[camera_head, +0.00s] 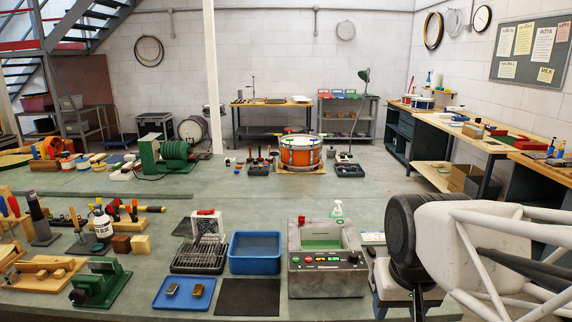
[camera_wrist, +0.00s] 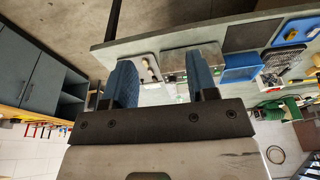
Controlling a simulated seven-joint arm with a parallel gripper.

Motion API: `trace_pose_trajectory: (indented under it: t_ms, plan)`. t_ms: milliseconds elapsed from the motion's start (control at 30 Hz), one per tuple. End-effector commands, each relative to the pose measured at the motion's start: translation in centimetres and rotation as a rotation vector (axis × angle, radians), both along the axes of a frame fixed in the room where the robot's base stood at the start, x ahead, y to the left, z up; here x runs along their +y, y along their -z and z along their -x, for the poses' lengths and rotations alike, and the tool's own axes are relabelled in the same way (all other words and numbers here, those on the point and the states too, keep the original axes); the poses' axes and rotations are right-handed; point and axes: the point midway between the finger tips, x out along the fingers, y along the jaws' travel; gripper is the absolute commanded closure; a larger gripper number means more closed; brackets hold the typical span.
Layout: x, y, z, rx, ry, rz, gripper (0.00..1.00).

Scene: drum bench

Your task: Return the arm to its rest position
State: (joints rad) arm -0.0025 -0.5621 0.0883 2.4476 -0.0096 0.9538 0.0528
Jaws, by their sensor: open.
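My gripper (camera_wrist: 163,72) shows in the wrist view with two blue fingers spread apart. It is open and nothing is between the fingers. In that view the bench edge and the metal machine (camera_wrist: 190,62) lie beyond the fingertips. In the head view my arm (camera_head: 455,240) fills the lower right, to the right of the grey machine (camera_head: 327,276) with coloured buttons. The fingers cannot be made out clearly in the head view. My arm hides part of the bench's right end.
On the green bench (camera_head: 180,212) stand a blue bin (camera_head: 255,268), a blue tray (camera_head: 163,304) with two small blocks, a black mat (camera_head: 247,308) and a dark rack (camera_head: 198,256). An orange drum (camera_head: 301,156) stands further back. Several tools crowd the left side.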

Motion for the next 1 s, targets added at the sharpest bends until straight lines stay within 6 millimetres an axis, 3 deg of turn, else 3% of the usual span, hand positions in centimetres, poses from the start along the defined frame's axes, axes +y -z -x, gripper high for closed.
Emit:
trace_pose_trajectory:
  t_ms: [100, 300, 1000]
  plan:
    - [-0.2, 0.9, 2.3, -0.011, -0.011, 0.004, 0.47]
    - [-0.3, 1.9, 4.2, -0.018, -0.023, 0.008, 0.47]
    - [-0.3, 2.0, 4.4, -0.018, -0.025, 0.008, 0.47]
